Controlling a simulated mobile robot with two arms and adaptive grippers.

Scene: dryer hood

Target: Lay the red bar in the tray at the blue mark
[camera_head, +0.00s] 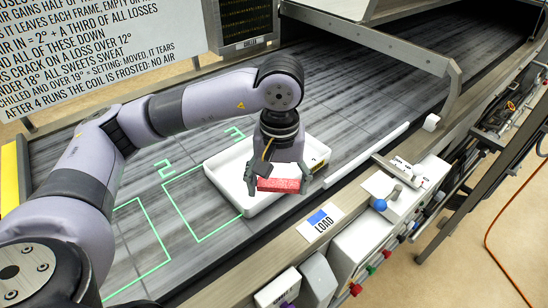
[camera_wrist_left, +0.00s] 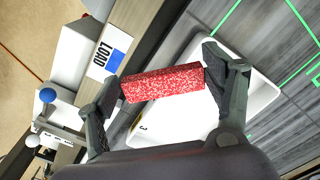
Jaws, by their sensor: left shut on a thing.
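My left gripper (camera_head: 278,184) is shut on the red bar (camera_head: 279,185), holding it crosswise between its two fingers. The bar is speckled with white and also shows in the left wrist view (camera_wrist_left: 163,83). The white tray (camera_head: 232,195) lies on the grey belt beneath the gripper. The bar appears over the tray's near edge; its height above it is hard to tell. The blue mark (camera_head: 318,218) is on a white label reading LOAD, on the rail beside the tray; it also shows in the left wrist view (camera_wrist_left: 115,61). My right gripper is not in view.
Green outlined frames (camera_head: 190,205) with numbers mark the belt left of the tray. A control panel with a blue-knobbed lever (camera_head: 380,205) and coloured buttons stands at the near right. A white bar (camera_head: 367,153) lies along the belt's edge. A metal hood arches over the belt behind.

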